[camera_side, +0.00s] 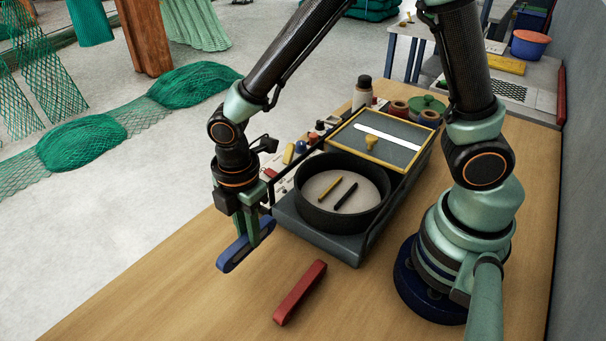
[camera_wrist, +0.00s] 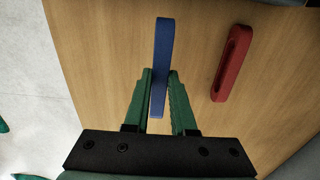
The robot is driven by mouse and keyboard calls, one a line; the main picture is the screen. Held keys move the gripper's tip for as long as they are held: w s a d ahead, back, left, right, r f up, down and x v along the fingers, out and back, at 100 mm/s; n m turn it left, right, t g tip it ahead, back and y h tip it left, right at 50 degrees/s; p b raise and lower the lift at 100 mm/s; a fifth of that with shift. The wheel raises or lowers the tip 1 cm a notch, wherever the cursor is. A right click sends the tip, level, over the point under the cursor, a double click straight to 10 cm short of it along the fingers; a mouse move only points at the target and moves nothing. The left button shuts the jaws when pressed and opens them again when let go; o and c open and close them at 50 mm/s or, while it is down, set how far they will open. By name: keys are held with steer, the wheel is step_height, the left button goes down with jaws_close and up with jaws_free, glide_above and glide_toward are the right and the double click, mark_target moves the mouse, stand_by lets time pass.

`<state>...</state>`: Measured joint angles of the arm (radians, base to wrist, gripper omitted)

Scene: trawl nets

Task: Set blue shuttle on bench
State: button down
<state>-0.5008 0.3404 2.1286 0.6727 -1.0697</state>
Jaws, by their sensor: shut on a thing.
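The blue shuttle (camera_side: 246,247) is a long, slim, round-ended piece. My gripper (camera_side: 245,228) is shut on it, with a green finger on each side. In the wrist view the blue shuttle (camera_wrist: 162,62) points away from my gripper (camera_wrist: 160,90), its near end between the fingers. It is over the wooden bench (camera_side: 205,290), near the bench's left edge. I cannot tell whether its underside touches the wood.
A red shuttle (camera_side: 300,292) lies on the bench to the right; it also shows in the wrist view (camera_wrist: 231,63). A dark tray (camera_side: 345,249) behind holds a round black bowl (camera_side: 337,222) with two slim sticks. Bare bench lies in front.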

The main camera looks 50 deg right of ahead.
steer(key=shift+f, duration=2.25)
steer(key=shift+f, duration=0.1)
steer(key=c, duration=0.7)
jaws_free()
steer(key=shift+c, duration=0.2)
step_height(320, 180, up, 12)
steer(key=shift+r, duration=0.1)
steer(key=s+d+r+m+t, duration=0.1)
steer(key=d+r+m+t, duration=0.1)
steer(key=d+r+m, duration=0.3)
steer(key=s+d+r+m+t, duration=0.1)
steer(key=d+r+m+t, duration=0.2)
steer(key=d+m, duration=0.9)
step_height(320, 180, up, 3)
steer(key=shift+s+r+m+t, duration=0.1)
steer(key=shift+s+m+t, duration=0.25)
steer(key=shift+m, duration=0.15)
